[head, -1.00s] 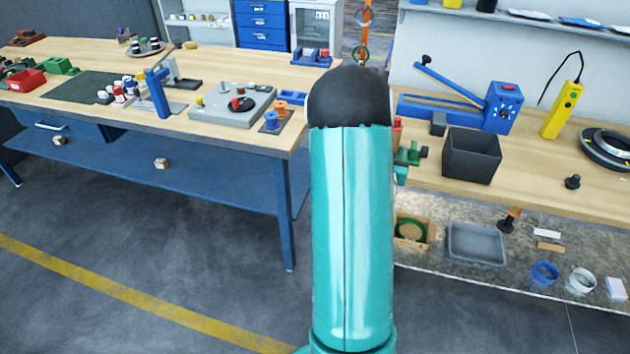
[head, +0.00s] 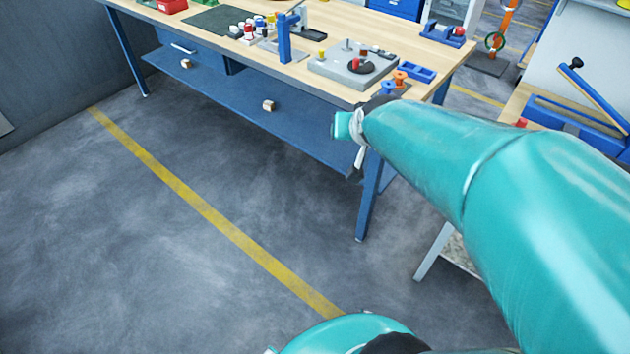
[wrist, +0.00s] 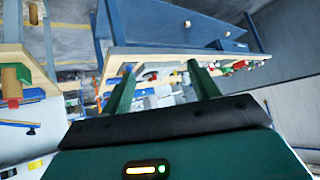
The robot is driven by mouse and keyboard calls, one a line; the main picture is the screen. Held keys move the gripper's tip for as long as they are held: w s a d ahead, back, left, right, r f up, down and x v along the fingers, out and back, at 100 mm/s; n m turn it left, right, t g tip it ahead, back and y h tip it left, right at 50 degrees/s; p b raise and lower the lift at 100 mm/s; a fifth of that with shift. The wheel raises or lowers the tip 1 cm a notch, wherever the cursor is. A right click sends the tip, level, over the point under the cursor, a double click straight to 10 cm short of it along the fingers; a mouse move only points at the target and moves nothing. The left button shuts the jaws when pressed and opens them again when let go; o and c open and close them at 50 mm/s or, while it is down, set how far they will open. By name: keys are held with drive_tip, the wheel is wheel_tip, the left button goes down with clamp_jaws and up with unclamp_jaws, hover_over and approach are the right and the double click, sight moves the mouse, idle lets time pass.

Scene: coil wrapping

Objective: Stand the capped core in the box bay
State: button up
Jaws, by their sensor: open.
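My gripper (wrist: 163,78) shows in the wrist view as two green fingers, apart, with nothing seen held between them. The benches appear tipped over in that view. Small orange-topped pieces (head: 399,78) stand beside a blue tray (head: 418,73) at that bench's front right corner. I cannot tell whether any of them is the capped core. The box bay cannot be made out in either current view.
The left bench (head: 330,22) carries a grey fixture (head: 328,68) with a dark disc, a blue upright post (head: 284,40) and several small caps. A blue lever device (head: 562,112) stands on the right bench. The floor (head: 140,260) in front is clear, with a yellow line.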

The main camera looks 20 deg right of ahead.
drive_tip(key=s+a+r+n+g+y, duration=0.1)
drive_tip(key=s+a+r+n+y, duration=0.1)
drive_tip(key=s+a, duration=0.4)
drive_tip(key=shift+a+n, duration=0.3)
drive_tip(key=shift+a, duration=0.95)
drive_tip(key=shift+o, duration=0.5)
drive_tip(key=s+a+n+g, duration=0.2)
drive_tip(key=s+a, duration=0.3)
drive_tip(key=s, duration=0.3)
drive_tip(key=shift+y, duration=0.3)
drive_tip(key=shift+a, duration=0.1)
drive_tip(key=c, duration=0.6)
drive_tip(key=shift+c, duration=0.2)
drive_tip(key=shift+a, duration=0.15)
